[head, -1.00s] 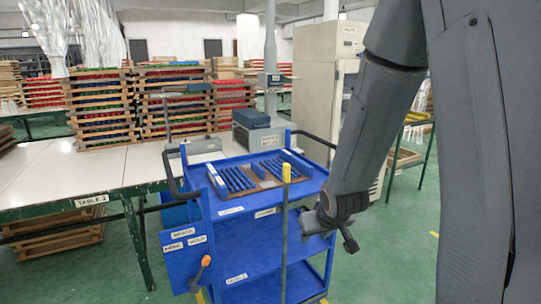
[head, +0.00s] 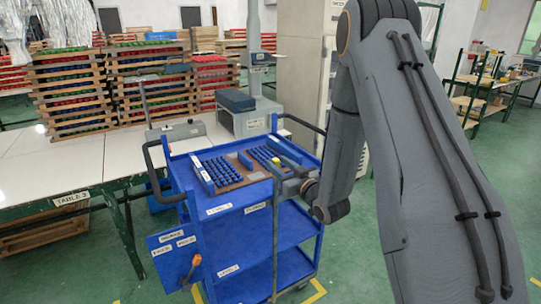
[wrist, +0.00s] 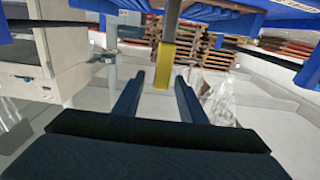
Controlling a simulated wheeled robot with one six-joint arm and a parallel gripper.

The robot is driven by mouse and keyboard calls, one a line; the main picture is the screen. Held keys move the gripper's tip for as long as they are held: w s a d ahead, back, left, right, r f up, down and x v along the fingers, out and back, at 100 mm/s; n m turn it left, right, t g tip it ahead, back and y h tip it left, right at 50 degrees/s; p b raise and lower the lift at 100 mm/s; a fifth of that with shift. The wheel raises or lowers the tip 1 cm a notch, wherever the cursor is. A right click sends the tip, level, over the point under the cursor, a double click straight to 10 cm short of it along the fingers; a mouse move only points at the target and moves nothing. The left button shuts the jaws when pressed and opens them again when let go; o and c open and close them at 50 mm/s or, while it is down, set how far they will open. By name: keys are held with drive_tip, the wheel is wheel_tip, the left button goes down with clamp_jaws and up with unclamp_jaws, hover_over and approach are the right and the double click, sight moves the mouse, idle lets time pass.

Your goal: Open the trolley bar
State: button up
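The blue trolley (head: 228,198) stands in the middle of the head view. Its bar (head: 275,235) is a thin grey upright post at the front, with a yellow top (head: 276,161). My gripper (head: 284,182) is close to the bar's upper part, just right of it in the head view. The wrist view is upside down. There my gripper (wrist: 156,84) is open, its two dark fingers apart, and the yellow end (wrist: 163,66) shows in line with the gap between them. I cannot tell whether the end is between the fingers or just beyond. The head view partly hides my fingers.
Brown trays with blue pieces (head: 226,178) lie on the trolley's top shelf. An orange-handled tool (head: 194,262) is at its left side panel. A white table (head: 92,172) stands to the left, with a grey cabinet (head: 297,80) behind.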

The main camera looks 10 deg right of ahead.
drive_tip(key=p+x, duration=0.1)
drive_tip(key=x, duration=0.4)
drive_tip(key=shift+w+a, duration=0.25)
drive_tip(key=shift+w, duration=0.1)
drive_tip(key=shift+c, duration=0.3)
clamp_jaws()
